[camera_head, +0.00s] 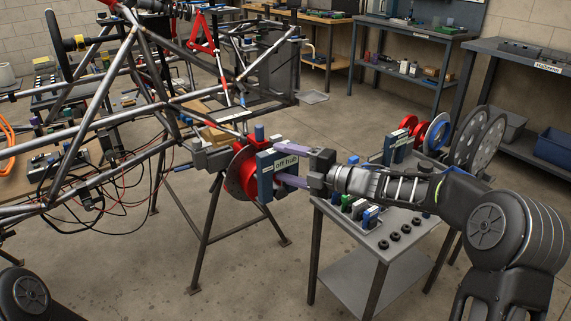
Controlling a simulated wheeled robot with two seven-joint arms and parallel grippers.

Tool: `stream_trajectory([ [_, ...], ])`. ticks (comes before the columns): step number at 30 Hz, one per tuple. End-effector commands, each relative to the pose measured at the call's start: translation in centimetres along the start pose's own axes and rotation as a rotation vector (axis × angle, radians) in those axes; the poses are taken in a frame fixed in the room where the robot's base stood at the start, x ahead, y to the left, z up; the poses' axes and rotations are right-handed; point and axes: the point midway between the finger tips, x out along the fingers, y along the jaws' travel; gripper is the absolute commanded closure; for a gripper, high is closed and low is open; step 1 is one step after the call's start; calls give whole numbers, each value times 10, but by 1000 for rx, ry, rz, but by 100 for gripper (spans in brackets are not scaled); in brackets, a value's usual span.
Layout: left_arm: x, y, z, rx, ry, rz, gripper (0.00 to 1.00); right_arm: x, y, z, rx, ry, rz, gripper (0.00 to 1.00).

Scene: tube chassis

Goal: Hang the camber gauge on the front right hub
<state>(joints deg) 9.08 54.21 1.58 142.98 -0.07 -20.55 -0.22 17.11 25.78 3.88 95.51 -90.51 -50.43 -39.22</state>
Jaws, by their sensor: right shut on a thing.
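The front right hub (246,174) is red with a grey brake disc, at the right end of the tube chassis (146,113). The gauge is right in front of the hub and hides part of it; I cannot tell from the view whether they touch. My left gripper is not in view.
A grey cart (376,242) stands below my right arm, with small blue and green tools, black round parts, red rings and large discs on it. A dark stand (207,232) supports the chassis. Shelves (414,44) line the back wall. Floor between stand and cart is clear.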

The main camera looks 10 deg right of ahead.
Motion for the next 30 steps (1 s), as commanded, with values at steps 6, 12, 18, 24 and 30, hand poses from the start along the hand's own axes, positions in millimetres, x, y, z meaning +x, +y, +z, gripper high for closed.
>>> stream_trajectory([
  [6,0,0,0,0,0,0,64,0,1,0,-1,0,3,100],
  [12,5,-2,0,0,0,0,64,1,-5,0,-1,1,3,100],
  [18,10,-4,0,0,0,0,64,1,-12,0,-1,1,3,100],
  [24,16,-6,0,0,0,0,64,2,-18,0,-1,1,3,100],
  [30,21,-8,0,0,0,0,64,2,-25,0,-1,1,3,100],
])
